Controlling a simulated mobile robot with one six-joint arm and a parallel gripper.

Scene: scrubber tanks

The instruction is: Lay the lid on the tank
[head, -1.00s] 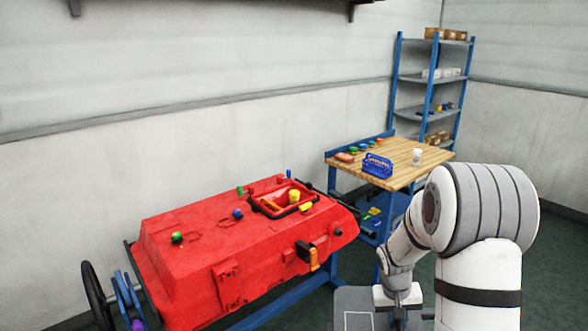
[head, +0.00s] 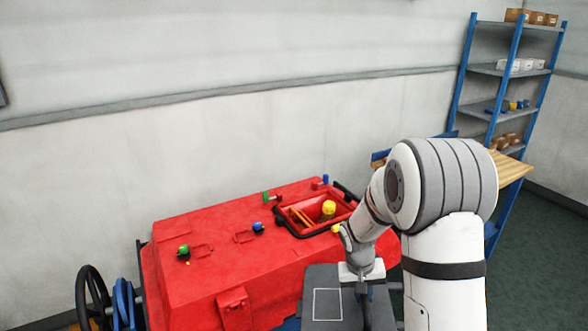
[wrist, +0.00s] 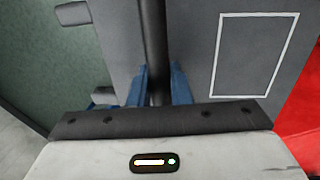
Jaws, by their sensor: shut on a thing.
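The lid is a flat grey plate (head: 322,281) with a white rectangle outline and a dark bar handle (wrist: 155,45). My gripper (wrist: 158,92) is shut on that handle, with blue fingertips on both sides of the bar. In the head view my gripper (head: 362,290) and the lid are in front of the tank's right part. The red tank (head: 215,275) has a dark-rimmed opening (head: 283,231) on top, uncovered, with a yellow round part (head: 328,207) and orange-brown pieces inside. The lid hides part of the tank's front. Whether lid and tank touch is unclear.
Green (head: 183,249) and blue (head: 258,227) knobs stand on the tank top. A black handwheel (head: 92,290) is at its left. A wooden-topped bench (head: 512,166) and blue shelving (head: 463,75) stand behind on the right. Green floor (head: 545,250) is clear at right.

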